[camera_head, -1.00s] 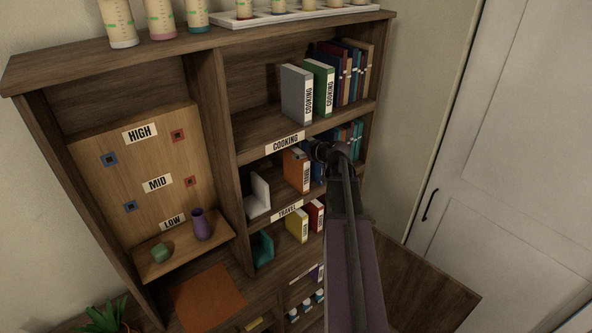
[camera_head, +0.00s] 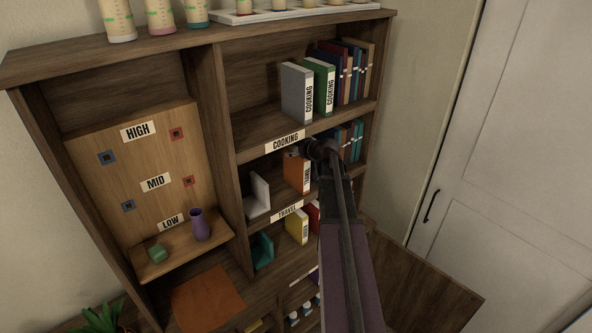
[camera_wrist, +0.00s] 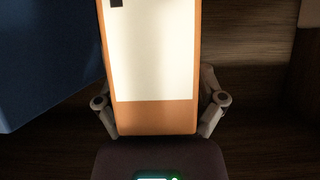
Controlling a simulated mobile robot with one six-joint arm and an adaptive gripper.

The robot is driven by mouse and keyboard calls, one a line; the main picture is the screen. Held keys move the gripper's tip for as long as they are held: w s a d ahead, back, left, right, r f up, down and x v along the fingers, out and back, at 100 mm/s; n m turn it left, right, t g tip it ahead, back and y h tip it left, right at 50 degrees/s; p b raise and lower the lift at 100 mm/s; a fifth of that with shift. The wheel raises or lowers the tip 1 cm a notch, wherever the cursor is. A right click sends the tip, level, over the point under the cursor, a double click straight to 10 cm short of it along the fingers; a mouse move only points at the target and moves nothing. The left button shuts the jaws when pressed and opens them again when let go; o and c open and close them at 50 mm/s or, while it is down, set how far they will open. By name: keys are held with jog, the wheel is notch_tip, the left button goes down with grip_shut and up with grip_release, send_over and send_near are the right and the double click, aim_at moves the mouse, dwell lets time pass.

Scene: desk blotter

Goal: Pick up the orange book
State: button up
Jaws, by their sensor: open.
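The orange book (camera_head: 293,173) stands upright on the middle shelf, its white label reading TRAVEL in the camera_head view. In the camera_wrist view the orange book (camera_wrist: 155,118) fills the middle, with its large white label facing me. My gripper (camera_wrist: 160,108) is open, with one finger at each side of the book's lower part. I cannot tell whether the fingers touch it. In the camera_head view my wrist and arm cover the area just right of the book, and the fingertips are not clear.
A dark blue object (camera_wrist: 45,65) is close on the left in the camera_wrist view. A white bookend (camera_head: 257,194) stands left of the orange book. The COOKING shelf edge (camera_head: 240,157) is just above, with grey (camera_head: 293,92) and green (camera_head: 318,80) books on it.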

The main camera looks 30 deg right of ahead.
grip_shut()
jog(key=shift+r, duration=0.15)
dwell(0.4)
jog(key=shift+r+p, duration=0.15)
jog(key=shift+p, duration=0.2)
jog(key=s+d, duration=0.1)
jog(key=s, duration=1.7)
jog(key=shift+d, duration=0.15)
